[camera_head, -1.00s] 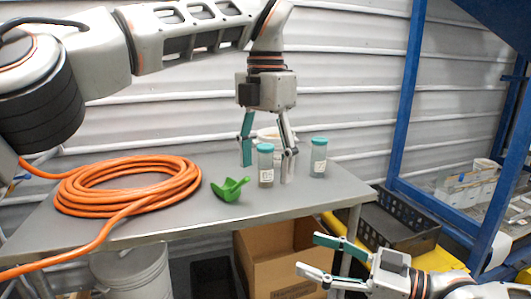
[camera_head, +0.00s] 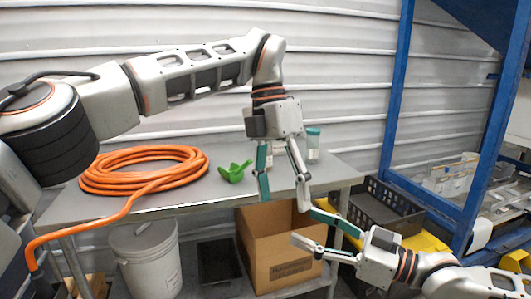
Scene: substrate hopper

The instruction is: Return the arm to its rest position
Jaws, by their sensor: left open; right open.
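My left gripper (camera_head: 284,203) is open and points down. Its fingertips show below the line of the table's front edge, with nothing between them. My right gripper (camera_head: 305,228) is open and empty, comes in from the lower right and points left. In the picture its fingers lie close below the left gripper's tips; I cannot tell the gap in depth. My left arm stretches across the upper left. A vial with a teal lid (camera_head: 313,146) stands upright on the grey table (camera_head: 190,207). My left gripper hides most of what stands beside that vial.
A green scoop (camera_head: 235,172) and a coiled orange hose (camera_head: 145,171) lie on the table. Below are a white bucket (camera_head: 146,260) and an open cardboard box (camera_head: 290,268). A black crate (camera_head: 385,211) and a blue frame (camera_head: 397,90) stand right.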

